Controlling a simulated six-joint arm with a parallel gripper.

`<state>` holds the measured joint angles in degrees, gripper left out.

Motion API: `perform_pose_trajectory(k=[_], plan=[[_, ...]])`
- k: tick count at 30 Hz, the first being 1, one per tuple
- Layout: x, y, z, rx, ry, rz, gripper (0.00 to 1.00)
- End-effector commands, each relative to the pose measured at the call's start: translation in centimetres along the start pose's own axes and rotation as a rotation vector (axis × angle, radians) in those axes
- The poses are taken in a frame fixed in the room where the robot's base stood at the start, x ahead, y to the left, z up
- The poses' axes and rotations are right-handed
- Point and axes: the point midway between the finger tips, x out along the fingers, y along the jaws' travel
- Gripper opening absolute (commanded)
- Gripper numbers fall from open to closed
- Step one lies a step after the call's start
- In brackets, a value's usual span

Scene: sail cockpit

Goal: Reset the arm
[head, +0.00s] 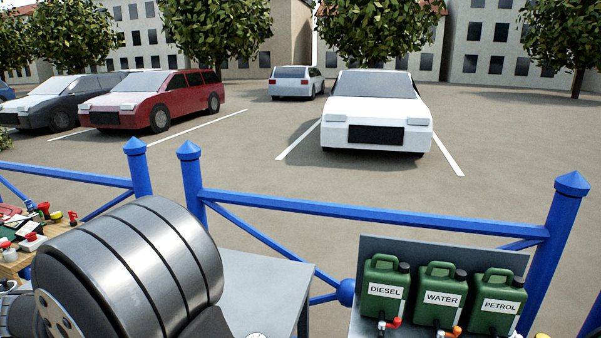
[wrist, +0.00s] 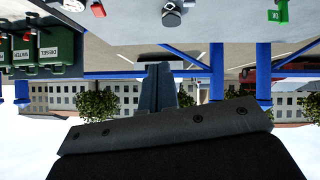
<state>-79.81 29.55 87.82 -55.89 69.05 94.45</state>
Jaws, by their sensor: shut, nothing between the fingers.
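My gripper (wrist: 158,72) shows in the wrist view, where the picture is upside down. Its dark grey fingers are together with nothing between them. It points out toward the blue railing and the parking area, and no object touches it. In the head view the gripper is not visible. A large grey banded cylinder, part of my own arm, fills the lower left there and hides part of what lies behind it.
Green canisters labelled DIESEL (head: 383,290), WATER (head: 440,297) and PETROL (head: 497,303) stand at lower right. A blue railing (head: 370,213) runs behind. A wooden table (head: 14,262) with small coloured items is at left. Parked cars stand beyond.

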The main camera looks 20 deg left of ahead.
Motion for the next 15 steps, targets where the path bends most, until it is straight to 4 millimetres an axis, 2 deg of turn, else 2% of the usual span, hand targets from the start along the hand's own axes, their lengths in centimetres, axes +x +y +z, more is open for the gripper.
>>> perform_pose_trajectory(k=[15], plan=[[-2.9,3.8,-2.8,-0.151,-0.197,-0.138,0.0]])
